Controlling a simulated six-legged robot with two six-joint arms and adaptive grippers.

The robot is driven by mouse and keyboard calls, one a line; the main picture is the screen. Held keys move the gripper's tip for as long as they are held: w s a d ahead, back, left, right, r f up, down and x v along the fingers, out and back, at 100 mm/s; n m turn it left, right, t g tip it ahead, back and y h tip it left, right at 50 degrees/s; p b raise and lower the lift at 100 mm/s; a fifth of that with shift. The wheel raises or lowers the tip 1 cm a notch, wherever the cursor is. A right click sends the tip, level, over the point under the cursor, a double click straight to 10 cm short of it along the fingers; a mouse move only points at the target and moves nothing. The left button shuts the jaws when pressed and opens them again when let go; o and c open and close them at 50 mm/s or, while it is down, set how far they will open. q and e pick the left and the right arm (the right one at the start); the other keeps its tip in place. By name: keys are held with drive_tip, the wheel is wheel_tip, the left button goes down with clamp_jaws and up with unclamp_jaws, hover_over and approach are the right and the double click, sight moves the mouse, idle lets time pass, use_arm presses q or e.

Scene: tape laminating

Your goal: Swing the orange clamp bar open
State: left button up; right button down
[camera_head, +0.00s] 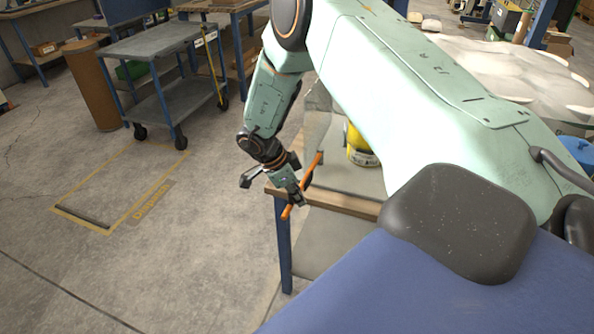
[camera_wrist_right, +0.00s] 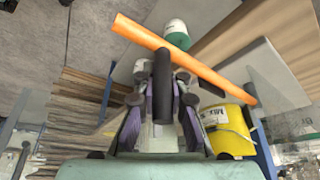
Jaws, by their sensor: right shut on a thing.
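The orange clamp bar (camera_head: 302,187) is a thin rod that slants past the near left corner of the workbench (camera_head: 345,203) in the head view. In the right wrist view the bar (camera_wrist_right: 205,70) runs from upper left down to the right, with a dark upright piece (camera_wrist_right: 162,72) meeting it. My right gripper (camera_head: 297,199) is at the bar, and its fingers (camera_wrist_right: 163,105) close around the dark piece in the wrist view. The exact contact is partly hidden. My left gripper is not in view.
A yellow bucket (camera_head: 356,148) stands on the bench close to the bar; it also shows in the wrist view (camera_wrist_right: 228,130). A grey trolley (camera_head: 155,40) and a brown drum (camera_head: 92,85) stand at upper left. The floor left of the bench is mostly clear.

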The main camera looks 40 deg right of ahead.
drive_tip(key=shift+s+a+f, duration=0.2)
drive_tip(key=shift+a+f, duration=0.05)
drive_tip(key=shift+a, duration=0.2)
drive_tip(key=c, duration=1.9)
unclamp_jaws()
drive_tip(key=shift+o, duration=1.4)
drive_tip(key=shift+s+a+r, duration=0.15)
drive_tip(key=shift+w, duration=0.2)
